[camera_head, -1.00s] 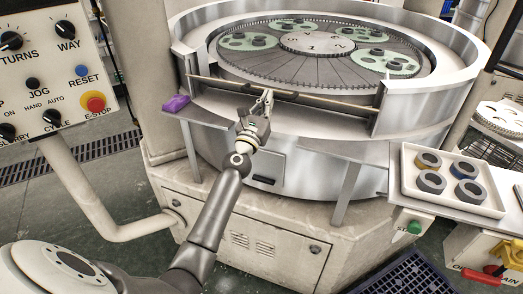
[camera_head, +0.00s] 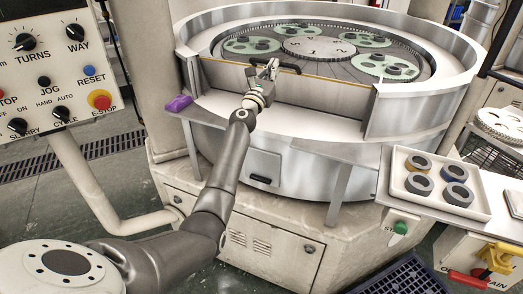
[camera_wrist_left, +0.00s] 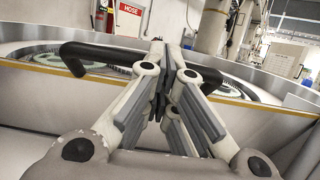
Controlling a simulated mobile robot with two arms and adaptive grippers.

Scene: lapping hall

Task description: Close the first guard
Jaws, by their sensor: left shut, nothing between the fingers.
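The front guard (camera_head: 315,87) of the lapping machine is a light panel with a yellowish top edge, standing roughly upright across the gap in the round rim. Its black handle (camera_head: 291,69) is near the top edge, and the handle's bar also shows in the left wrist view (camera_wrist_left: 95,51). My left gripper (camera_head: 273,65) is at the middle of the handle, its fingers shut with nothing between them. In the left wrist view the fingers (camera_wrist_left: 166,60) hide the middle of the handle; I cannot tell whether they touch it. My right gripper is out of view.
Behind the guard lies the lapping plate (camera_head: 320,46) with green carriers. A purple cloth (camera_head: 178,103) lies on the left ledge. A white tray (camera_head: 440,205) with several rings stands at the right. The control panel (camera_head: 50,70) is at the left.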

